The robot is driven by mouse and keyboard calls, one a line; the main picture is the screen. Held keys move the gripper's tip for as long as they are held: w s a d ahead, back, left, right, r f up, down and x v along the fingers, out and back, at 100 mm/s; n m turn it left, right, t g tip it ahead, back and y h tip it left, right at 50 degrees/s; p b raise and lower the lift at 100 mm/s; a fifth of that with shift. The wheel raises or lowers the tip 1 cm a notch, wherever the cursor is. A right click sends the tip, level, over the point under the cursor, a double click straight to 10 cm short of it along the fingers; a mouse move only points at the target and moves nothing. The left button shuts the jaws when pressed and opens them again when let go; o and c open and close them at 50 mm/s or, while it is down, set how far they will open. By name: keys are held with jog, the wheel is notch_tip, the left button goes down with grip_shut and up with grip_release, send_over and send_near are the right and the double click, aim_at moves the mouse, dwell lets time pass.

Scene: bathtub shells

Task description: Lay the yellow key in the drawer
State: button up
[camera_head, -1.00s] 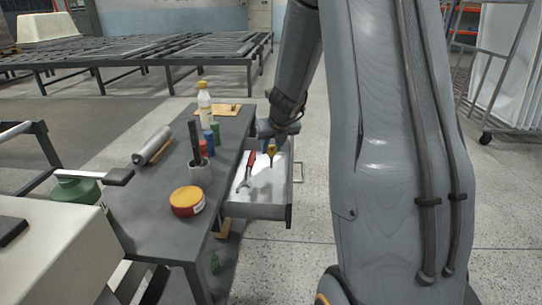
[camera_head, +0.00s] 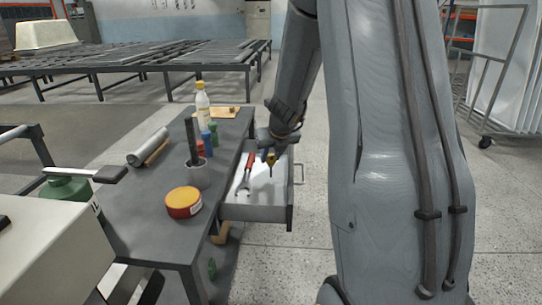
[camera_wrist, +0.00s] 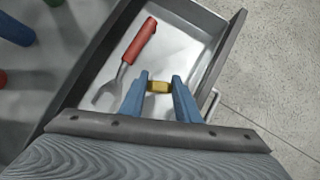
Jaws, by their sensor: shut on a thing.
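My gripper (camera_wrist: 160,88) is shut on the yellow key (camera_wrist: 159,86), which sits between its two blue fingertips in the wrist view. The key also shows in the head view (camera_head: 271,158), hanging over the open drawer (camera_head: 256,212). In the wrist view the drawer (camera_wrist: 84,72) lies below my gripper. I cannot tell the exact height of the key above the drawer floor. A red-handled wrench (camera_head: 247,172) lies in the left part of the drawer; it also shows in the wrist view (camera_wrist: 138,42).
The drawer sticks out from the right side of a dark table (camera_head: 150,222). On the table are a yellow-and-red tin (camera_head: 184,203), a grey cup (camera_head: 196,174), a white bottle (camera_head: 203,108) and a metal roll (camera_head: 148,146). The floor right of the drawer is clear.

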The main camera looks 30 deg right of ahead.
jog(key=o, duration=1)
jog(key=shift+o, duration=0.2)
jog(key=shift+r+p, duration=0.5)
jog(key=shift+p, duration=0.05)
jog(key=p+v, duration=0.7)
jog(key=v, duration=0.4)
jog(key=s+a+n+g, duration=0.3)
jog(key=s+a+n, duration=0.3)
jog(key=s+n, duration=0.7)
jog(key=s+a+n+g+y, duration=0.1)
jog(key=s+a+n+g, duration=0.2)
jog(key=s+n, duration=1.1)
jog(key=a+n, duration=0.3)
jog(key=n, duration=0.5)
jog(key=shift+r+n, duration=0.35)
jog(key=shift+n, duration=0.05)
